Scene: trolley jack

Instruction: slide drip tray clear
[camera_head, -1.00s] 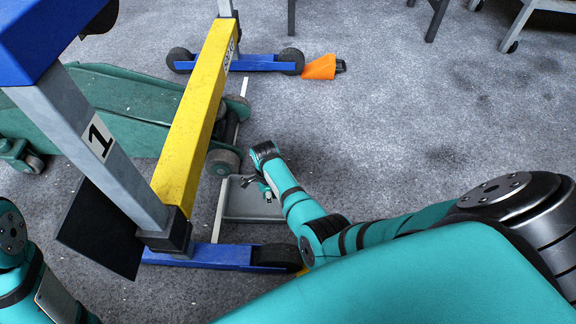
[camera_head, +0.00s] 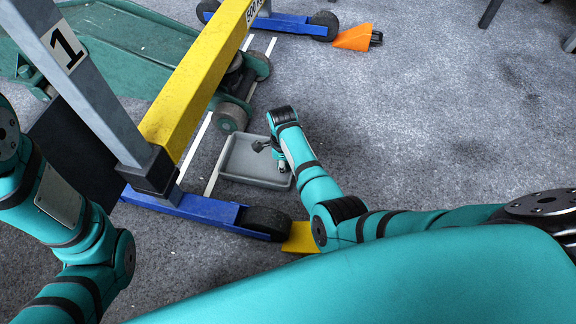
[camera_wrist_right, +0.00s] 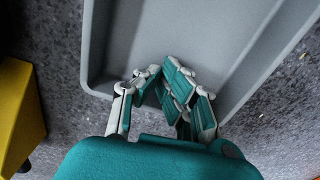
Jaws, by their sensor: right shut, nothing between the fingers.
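The grey drip tray (camera_head: 245,163) lies on the floor beside the front wheels of the green trolley jack (camera_head: 135,50). It also fills much of the right wrist view (camera_wrist_right: 200,35). My right gripper (camera_head: 273,156) is over the right part of the tray, partly hidden by my forearm. In the right wrist view its fingers (camera_wrist_right: 162,82) are shut and empty, seen against the tray's inside near the close wall. Whether they touch the tray I cannot tell. My left arm shows at the left, but its gripper is out of view.
A hoist frame with a yellow beam (camera_head: 205,70) and blue legs (camera_head: 195,206) stands left of the tray, its black wheel (camera_head: 265,222) close in front. An orange object (camera_head: 352,37) lies at the back. The carpet to the right is clear.

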